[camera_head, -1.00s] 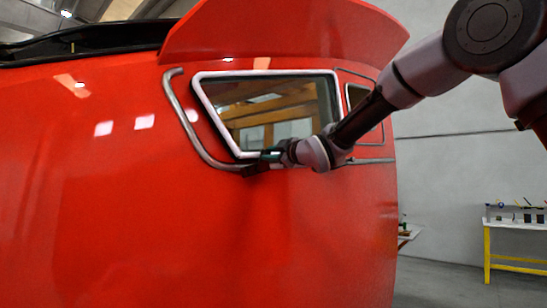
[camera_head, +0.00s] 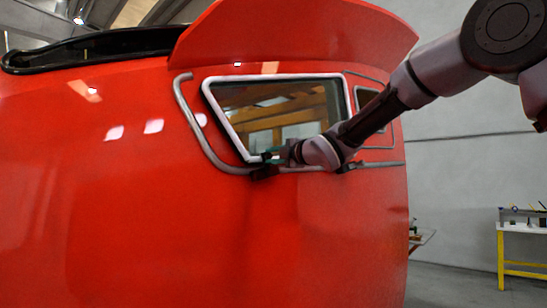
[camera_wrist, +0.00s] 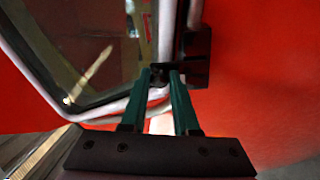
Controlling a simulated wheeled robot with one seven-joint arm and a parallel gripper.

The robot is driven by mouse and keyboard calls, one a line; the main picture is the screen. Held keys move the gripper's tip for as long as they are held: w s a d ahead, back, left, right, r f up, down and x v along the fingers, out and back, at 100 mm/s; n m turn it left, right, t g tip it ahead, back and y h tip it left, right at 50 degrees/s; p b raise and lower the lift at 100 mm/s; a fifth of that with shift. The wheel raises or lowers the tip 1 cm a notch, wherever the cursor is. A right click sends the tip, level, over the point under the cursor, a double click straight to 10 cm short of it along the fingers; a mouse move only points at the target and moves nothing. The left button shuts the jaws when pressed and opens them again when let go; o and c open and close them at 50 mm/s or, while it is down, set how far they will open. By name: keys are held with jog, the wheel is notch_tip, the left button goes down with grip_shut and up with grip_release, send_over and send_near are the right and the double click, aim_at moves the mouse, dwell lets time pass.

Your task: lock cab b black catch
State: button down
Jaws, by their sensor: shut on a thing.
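The red cab (camera_head: 130,215) fills most of the head view, with a pale-framed window (camera_head: 275,110) in its side. The black catch (camera_head: 262,173) sits at the window's lower left corner, by the grey rail; in the wrist view its dark block (camera_wrist: 198,62) lies beside the pale frame. My gripper (camera_head: 270,157) is at that corner. In the wrist view its green fingers (camera_wrist: 160,77) are closed together on a small dark part of the catch, next to the block.
A bent grey rail (camera_head: 200,137) runs around the window's left and lower sides, close to my gripper. A red overhang (camera_head: 300,35) juts out above the window. A yellow-legged table (camera_head: 502,260) stands far right, with open floor before it.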

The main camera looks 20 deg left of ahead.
dwell(0.4)
jog(key=c, duration=0.7)
grip_release()
jog(key=shift+o, duration=0.2)
jog(key=v, duration=1.1)
jog(key=shift+w, duration=0.1)
